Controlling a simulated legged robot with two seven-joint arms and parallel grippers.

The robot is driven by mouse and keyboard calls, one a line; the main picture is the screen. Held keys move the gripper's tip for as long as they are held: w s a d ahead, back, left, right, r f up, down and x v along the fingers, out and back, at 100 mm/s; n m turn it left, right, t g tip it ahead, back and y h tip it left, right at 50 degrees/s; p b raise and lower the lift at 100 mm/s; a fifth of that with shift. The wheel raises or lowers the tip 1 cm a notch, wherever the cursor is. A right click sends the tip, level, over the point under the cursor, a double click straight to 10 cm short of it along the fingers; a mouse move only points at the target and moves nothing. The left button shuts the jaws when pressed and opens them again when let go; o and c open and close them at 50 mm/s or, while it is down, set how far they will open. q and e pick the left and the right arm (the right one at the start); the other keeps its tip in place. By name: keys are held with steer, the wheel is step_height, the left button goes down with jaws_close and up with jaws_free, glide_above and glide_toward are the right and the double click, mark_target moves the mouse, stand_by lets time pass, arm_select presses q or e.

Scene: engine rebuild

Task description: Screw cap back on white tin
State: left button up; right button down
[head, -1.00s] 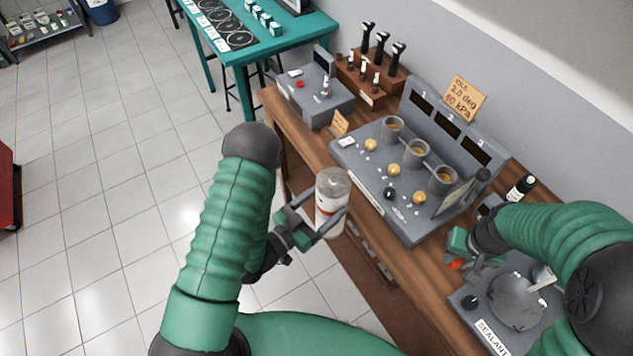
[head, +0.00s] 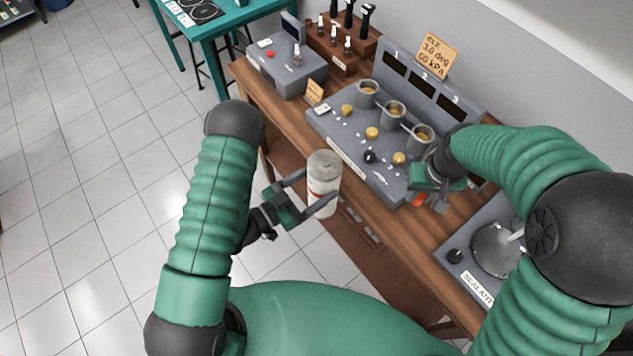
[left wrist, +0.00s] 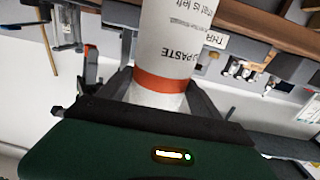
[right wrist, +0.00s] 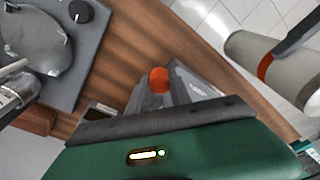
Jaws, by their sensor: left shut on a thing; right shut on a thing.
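The white tin (head: 323,168), a cylinder with a red band and printed text, is upright in my left gripper (head: 318,190), in front of the bench edge. The left wrist view shows the tin (left wrist: 178,45) between both fingers. Its top looks grey in the head view, with no red cap on it. My right gripper (head: 420,197) is shut on a small orange-red cap (right wrist: 160,79), which shows at its fingertips in the right wrist view. That gripper is above the bench, to the right of the tin and apart from it.
The grey console (head: 335,128) with cups and knobs stands on the wooden bench (head: 405,240), close to my right gripper. A sealant station (head: 455,275) is at the bench's near right. A grey box (head: 285,65) stands at the far left. Open floor lies left.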

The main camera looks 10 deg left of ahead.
steer(key=w+a+r+n, duration=0.1)
steer(key=a+r+n, duration=0.15)
steer(key=a, duration=0.35)
steer(key=w+a+r+n, duration=0.2)
steer(key=a+r, duration=0.2)
steer(key=a, duration=0.3)
step_height(320, 180, up, 8)
steer(key=n, duration=0.3)
glide_above(323, 160)
steer(key=shift+s+d+f+g+y, duration=0.1)
steer(key=shift+g+y, duration=0.2)
steer(key=shift+y, duration=0.1)
steer(key=shift+d, duration=0.1)
steer(key=shift+f, duration=2.05)
steer(key=shift+r, duration=0.15)
steer(key=shift+f, duration=0.95)
